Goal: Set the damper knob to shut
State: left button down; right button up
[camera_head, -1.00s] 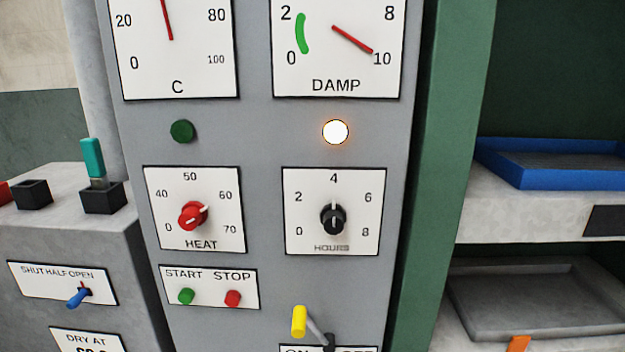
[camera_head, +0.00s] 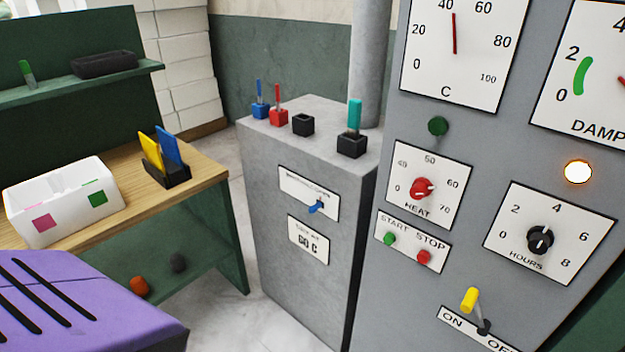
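The damper knob (camera_head: 316,206) is a small blue lever on a white label plate (camera_head: 297,186) on the front of the grey concrete cabinet (camera_head: 270,260). The plate's lettering is too small to read now; in the earlier frame it reads SHUT HALF OPEN. The blue handle sticks out toward the lower left of its pivot, near the plate's right part. I cannot tell for sure which mark it points to. Neither of my grippers is in view, and nothing touches the knob.
The grey control panel (camera_head: 385,290) stands right of the cabinet, with a red HEAT knob (camera_head: 421,188), a black HOURS knob (camera_head: 540,240) and a yellow lever (camera_head: 469,299). A wooden table (camera_head: 205,180) with a white box (camera_head: 62,225) and a purple block (camera_head: 90,310) stand left.

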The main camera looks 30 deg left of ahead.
aim_at(312, 209)
jog(key=u, duration=1.05)
